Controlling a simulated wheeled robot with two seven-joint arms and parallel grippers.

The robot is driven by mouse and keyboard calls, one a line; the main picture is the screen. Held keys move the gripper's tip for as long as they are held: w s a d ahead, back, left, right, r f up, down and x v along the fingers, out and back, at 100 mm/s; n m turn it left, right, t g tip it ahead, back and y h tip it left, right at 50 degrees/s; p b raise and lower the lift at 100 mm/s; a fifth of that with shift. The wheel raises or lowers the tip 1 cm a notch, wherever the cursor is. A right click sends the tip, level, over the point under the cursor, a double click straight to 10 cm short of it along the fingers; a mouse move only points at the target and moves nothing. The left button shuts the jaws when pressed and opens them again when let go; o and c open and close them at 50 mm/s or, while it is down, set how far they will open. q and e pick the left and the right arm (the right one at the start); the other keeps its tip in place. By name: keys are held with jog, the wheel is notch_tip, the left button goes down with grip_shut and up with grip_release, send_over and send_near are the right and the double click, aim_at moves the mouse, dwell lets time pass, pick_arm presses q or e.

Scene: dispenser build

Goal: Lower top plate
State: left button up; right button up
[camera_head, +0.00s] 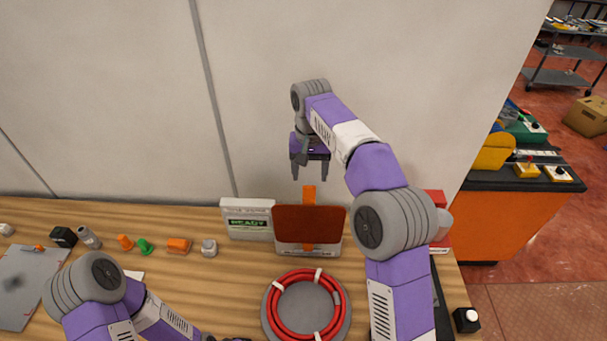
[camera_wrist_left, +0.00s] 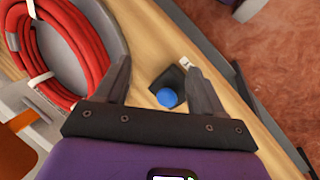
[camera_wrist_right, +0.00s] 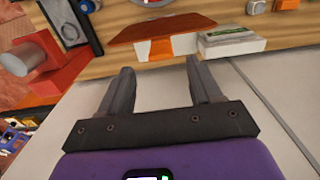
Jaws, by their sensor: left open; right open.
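A rust-brown plate (camera_head: 308,224) with an orange strip (camera_head: 309,193) rising above its top edge stands tilted at the back of the table, on a white base (camera_head: 292,250). The plate also shows in the right wrist view (camera_wrist_right: 168,27). My right gripper (camera_head: 309,173) is open and empty, above the orange strip and apart from it. In the right wrist view its fingers (camera_wrist_right: 160,66) point towards the plate. My left gripper (camera_wrist_left: 155,66) is open in the left wrist view, near a small black block (camera_wrist_left: 174,82) with a blue round part (camera_wrist_left: 167,98); contact cannot be told.
A white box reading READY (camera_head: 248,219) stands left of the plate. A coiled red hose (camera_head: 277,321) lies on a grey disc in front. A red device (camera_head: 437,199) stands at right, partly hidden by my right arm. Several small parts, including an orange block (camera_head: 179,246), lie left.

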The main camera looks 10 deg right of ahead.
aim_at(309, 186)
notch_tip(309, 186, down, 8)
jog(key=shift+r+b, duration=0.2)
jog(key=shift+b, duration=0.4)
grip_shut()
